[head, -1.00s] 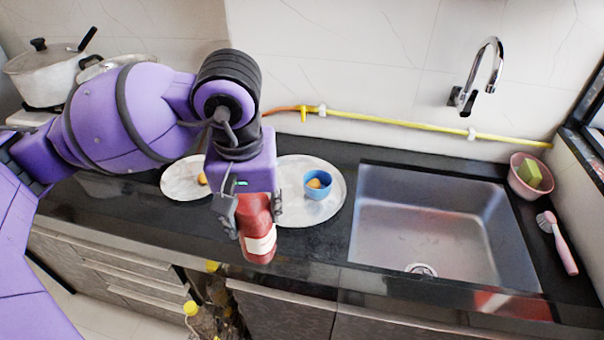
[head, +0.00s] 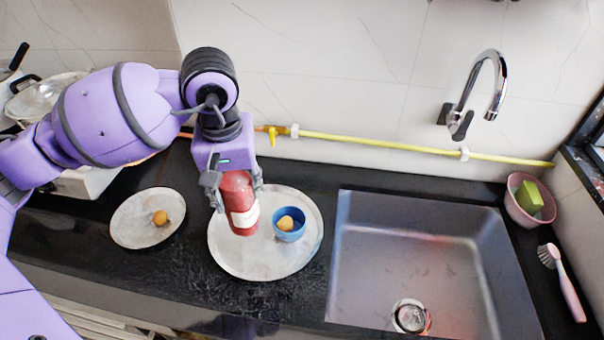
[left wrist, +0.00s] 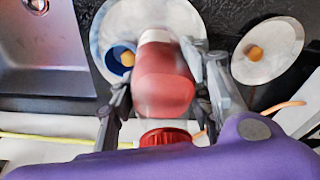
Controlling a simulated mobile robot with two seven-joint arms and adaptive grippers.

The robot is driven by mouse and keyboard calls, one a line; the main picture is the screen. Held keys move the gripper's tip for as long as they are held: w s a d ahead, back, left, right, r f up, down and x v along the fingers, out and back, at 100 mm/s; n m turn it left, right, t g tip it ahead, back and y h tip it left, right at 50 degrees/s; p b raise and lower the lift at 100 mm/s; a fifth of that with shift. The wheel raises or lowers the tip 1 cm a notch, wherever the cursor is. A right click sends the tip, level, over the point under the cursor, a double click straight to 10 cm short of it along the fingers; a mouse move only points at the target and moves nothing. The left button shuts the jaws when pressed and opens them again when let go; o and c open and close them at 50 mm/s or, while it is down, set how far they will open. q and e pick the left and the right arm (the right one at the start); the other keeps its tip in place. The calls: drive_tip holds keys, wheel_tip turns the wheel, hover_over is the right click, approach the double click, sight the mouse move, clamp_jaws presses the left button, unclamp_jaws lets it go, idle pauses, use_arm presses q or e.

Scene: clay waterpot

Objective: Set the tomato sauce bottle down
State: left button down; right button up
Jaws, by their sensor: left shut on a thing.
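The tomato sauce bottle (head: 238,196) is red with a white label band and is held in my left gripper (head: 236,194) in the head view. It is slightly tilted and overlaps the large round plate (head: 255,262); I cannot tell whether its base touches the plate. In the left wrist view the bottle (left wrist: 163,85) lies between the two fingers of the gripper (left wrist: 163,90), with its red cap close to the camera. My right gripper is not in view.
A blue cup (head: 290,225) with a yellowish round item stands on the large plate, right of the bottle. A smaller plate (head: 130,233) with a similar item lies left. The sink (head: 430,250) is right. A pink bowl (head: 530,215) and brush (head: 562,280) are far right.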

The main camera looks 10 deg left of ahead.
use_arm(q)
drive_tip(key=w+a+f, duration=0.4)
drive_tip(key=w+f, duration=0.3)
drive_tip(key=f, duration=0.3)
drive_tip(key=shift+w+a+f+p, duration=0.15)
drive_tip(key=shift+a+f+p, duration=0.1)
drive_tip(key=shift+p, duration=0.15)
drive_tip(key=shift+r, duration=0.1)
drive_tip(key=shift+f, duration=0.3)
drive_tip(key=c, duration=0.9)
unclamp_jaws()
wheel_tip(320, 180, up, 12)
drive_tip(key=s, duration=0.1)
drive_tip(key=shift+s+d+r+b, duration=0.2)
drive_tip(key=shift+s+d+b, duration=0.1)
drive_tip(key=shift+b, duration=0.05)
